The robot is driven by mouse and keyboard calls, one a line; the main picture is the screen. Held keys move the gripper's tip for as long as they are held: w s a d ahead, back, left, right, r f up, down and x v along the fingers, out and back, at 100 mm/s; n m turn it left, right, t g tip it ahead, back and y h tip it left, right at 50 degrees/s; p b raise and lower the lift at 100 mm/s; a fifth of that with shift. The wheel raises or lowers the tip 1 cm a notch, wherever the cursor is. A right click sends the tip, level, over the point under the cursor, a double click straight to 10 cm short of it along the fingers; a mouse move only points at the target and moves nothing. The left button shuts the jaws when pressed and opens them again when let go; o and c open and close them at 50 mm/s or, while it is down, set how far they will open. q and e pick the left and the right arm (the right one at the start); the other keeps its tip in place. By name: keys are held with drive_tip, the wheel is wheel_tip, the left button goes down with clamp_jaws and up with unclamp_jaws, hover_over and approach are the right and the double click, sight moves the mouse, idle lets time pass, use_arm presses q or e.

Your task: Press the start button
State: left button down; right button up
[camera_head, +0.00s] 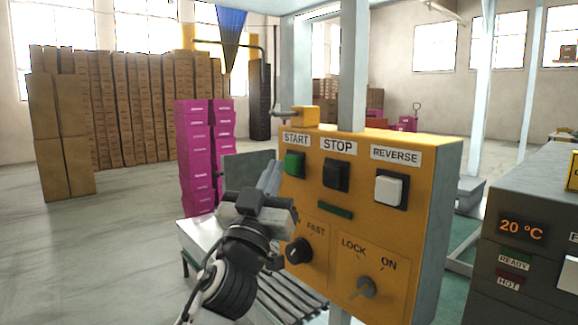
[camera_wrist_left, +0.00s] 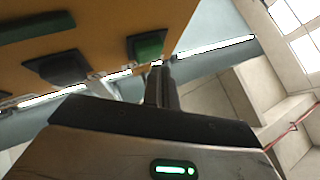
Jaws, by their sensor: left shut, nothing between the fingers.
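The green start button (camera_head: 294,163) sits under the START label on the yellow control panel (camera_head: 318,243) in the head view. My left gripper (camera_head: 270,176) is shut and empty, with its fingertips just left of the start button. In the left wrist view the green button (camera_wrist_left: 149,46) is at the top centre. I cannot tell whether the fingertips touch the button. My right gripper is in neither view.
The black stop button (camera_head: 336,174) and white reverse button (camera_head: 389,189) are to the right of the start button. Below are a black FAST knob (camera_head: 299,250) and a grey LOCK/ON switch (camera_head: 364,287). A roller conveyor (camera_head: 275,292) runs behind the panel. A dark machine (camera_head: 520,262) stands at right.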

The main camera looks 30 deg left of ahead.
use_arm(q)
drive_tip(key=shift+w+d, duration=0.15)
drive_tip(key=shift+w, duration=0.1)
